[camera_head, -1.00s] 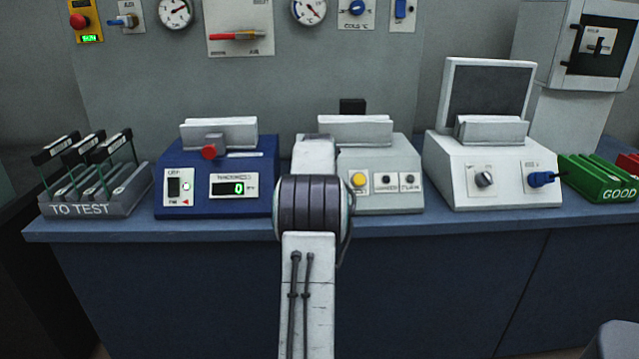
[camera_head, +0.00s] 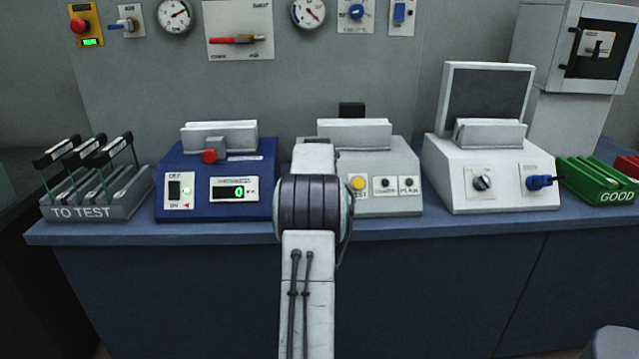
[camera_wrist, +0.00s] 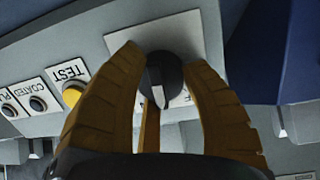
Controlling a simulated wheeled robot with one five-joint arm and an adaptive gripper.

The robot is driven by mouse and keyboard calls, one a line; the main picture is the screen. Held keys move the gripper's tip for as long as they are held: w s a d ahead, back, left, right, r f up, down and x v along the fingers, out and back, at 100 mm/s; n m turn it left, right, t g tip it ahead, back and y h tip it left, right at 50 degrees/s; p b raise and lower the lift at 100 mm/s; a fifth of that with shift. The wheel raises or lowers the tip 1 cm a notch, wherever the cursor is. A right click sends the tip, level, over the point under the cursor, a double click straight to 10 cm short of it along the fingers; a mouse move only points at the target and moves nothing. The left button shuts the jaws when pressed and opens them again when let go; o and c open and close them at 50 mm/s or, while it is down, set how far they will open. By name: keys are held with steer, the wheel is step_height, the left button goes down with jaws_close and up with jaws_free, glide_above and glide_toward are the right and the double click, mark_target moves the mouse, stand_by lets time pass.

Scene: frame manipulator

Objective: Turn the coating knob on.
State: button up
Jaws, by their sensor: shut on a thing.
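A round black knob (camera_wrist: 163,82) with a pale pointer sits on a light plate (camera_wrist: 135,35) in the wrist view. The plate's lettering is not readable, so I cannot confirm that this is the coating knob. The pointer runs roughly up and down in this view. The knob is on the grey tester (camera_head: 385,150), beside the yellow TEST button (camera_wrist: 72,95). In the head view my arm hides the knob and my gripper.
A blue tester (camera_head: 245,205) stands to the left of my arm. A white machine (camera_head: 500,200) with two knobs stands to the right. The TO TEST rack (camera_head: 80,212) and green GOOD rack (camera_head: 615,195) are at the ends of the bench (camera_head: 430,232).

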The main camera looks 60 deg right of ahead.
steer(key=shift+w, duration=0.1)
steer(key=o, duration=1.2)
steer(key=v, duration=1.2)
